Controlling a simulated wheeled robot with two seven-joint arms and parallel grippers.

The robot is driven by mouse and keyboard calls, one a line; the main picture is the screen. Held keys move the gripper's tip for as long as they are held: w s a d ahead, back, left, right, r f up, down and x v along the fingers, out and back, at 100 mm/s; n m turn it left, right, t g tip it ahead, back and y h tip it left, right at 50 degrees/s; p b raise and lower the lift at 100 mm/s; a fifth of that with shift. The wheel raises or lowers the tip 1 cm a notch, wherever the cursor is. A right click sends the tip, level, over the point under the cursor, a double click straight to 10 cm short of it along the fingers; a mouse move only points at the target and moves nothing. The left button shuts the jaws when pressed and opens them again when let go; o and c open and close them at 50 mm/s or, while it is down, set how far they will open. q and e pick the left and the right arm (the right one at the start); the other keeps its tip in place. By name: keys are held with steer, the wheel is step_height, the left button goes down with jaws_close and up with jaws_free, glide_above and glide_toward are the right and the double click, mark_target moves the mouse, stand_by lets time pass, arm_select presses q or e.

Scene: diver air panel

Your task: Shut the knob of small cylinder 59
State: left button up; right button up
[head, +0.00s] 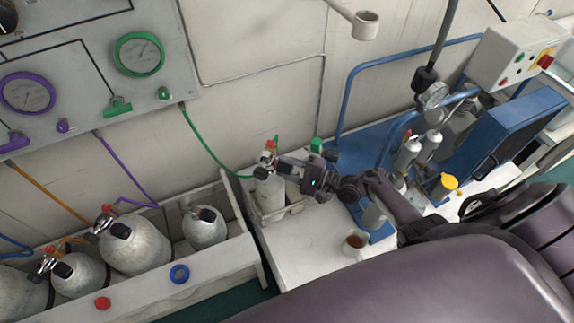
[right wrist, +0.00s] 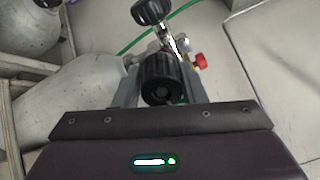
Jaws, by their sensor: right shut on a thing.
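A small pale grey cylinder (head: 268,195) stands upright in a low holder on the white bench, against the wall. No number can be read on it. My right gripper (head: 281,166) reaches it from the right at valve height. In the right wrist view a black ribbed knob (right wrist: 160,78) sits between the fingers of my right gripper (right wrist: 157,92), which is shut on it. The valve has a red part (right wrist: 201,61) and another black knob (right wrist: 151,11) beyond. The knob's turn position cannot be told. My left gripper is not in view.
A green hose (head: 211,152) runs from the wall panel (head: 85,70) to the cylinder's valve. A blue frame (head: 341,105) with more small cylinders is at right.

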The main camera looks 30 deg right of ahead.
steer(key=shift+m, duration=0.6)
steer(key=o, duration=1)
steer(key=shift+v, duration=3.9)
steer(key=shift+f, duration=0.1)
